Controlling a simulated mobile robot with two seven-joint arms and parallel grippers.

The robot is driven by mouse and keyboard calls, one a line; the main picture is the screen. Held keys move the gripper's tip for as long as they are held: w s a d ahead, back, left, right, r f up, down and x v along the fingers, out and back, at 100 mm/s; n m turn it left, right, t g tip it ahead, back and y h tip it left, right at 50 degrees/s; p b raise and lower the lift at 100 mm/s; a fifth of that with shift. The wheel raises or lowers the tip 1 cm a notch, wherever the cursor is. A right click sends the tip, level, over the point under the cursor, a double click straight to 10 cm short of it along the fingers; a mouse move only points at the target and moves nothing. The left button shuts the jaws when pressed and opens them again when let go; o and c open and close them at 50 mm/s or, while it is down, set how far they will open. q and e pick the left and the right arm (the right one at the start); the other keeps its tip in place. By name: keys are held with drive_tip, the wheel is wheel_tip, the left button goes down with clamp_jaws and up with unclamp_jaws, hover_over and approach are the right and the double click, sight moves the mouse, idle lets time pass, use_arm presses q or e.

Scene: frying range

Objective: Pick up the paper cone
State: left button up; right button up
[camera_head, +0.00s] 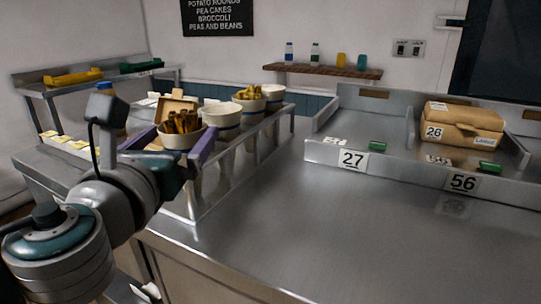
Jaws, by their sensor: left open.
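My left gripper (177,140) is open, with one purple finger on each side of a white paper cone (178,158) filled with brown chips. The cone stands upright at the near end of a raised metal rack. I cannot tell whether the fingers touch it, and the arm hides its lower part. Behind it on the rack stand more white cones: one that looks empty (222,118), one with pale yellow food (250,108) and another with a blue band (273,97). My right gripper is not in view.
A wide bare steel counter (300,225) lies right of the rack. Behind it are low-walled trays with number cards, green pieces and brown cardboard boxes (461,125). A side shelf (50,88) holds yellow and green trays at the back left.

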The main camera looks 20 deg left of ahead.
use_arm(q)
drive_tip(key=x, duration=0.2)
drive_tip(key=shift+w+a, duration=0.15)
drive_tip(key=shift+w, duration=0.15)
clamp_jaws()
idle(0.6)
